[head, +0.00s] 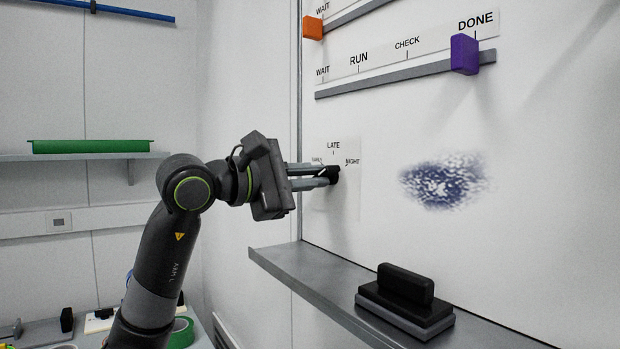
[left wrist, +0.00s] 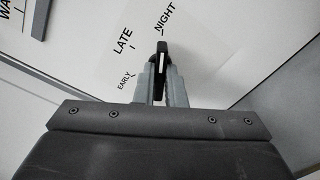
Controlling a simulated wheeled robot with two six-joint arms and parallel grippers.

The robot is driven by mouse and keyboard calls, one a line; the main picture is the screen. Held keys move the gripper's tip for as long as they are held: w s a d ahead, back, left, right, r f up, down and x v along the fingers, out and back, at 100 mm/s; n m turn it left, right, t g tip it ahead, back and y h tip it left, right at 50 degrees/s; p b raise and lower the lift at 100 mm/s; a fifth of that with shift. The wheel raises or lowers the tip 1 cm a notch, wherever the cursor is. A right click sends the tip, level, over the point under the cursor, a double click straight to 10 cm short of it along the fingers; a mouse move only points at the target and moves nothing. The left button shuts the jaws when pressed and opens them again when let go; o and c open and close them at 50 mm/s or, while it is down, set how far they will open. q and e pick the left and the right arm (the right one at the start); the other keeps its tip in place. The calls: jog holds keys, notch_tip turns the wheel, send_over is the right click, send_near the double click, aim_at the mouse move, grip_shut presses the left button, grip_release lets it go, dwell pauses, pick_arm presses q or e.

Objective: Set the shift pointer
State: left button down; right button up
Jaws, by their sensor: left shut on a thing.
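The shift pointer is a black knob (head: 333,173) with a white line, on a white dial plate (head: 348,207) marked EARLY, LATE and NIGHT on the whiteboard. My left gripper (head: 332,176) reaches in from the left and is shut on the knob. In the left wrist view the knob (left wrist: 161,58) sits between the fingertips (left wrist: 161,75), and its white line appears to point at the NIGHT tick. The fingers hide part of the knob and dial. My right gripper is not in view.
Above the dial, a rail (head: 395,76) carries a purple slider (head: 464,54) at DONE; an orange slider (head: 313,28) is higher up at WAIT. A grey ledge (head: 300,265) below holds a black eraser-like block (head: 405,285). A blue smudge (head: 442,181) marks the board.

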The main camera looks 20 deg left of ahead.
pick_arm(q)
jog(key=shift+r, duration=0.15)
jog(key=c, duration=1.5)
grip_release()
jog(key=shift+a, duration=0.1)
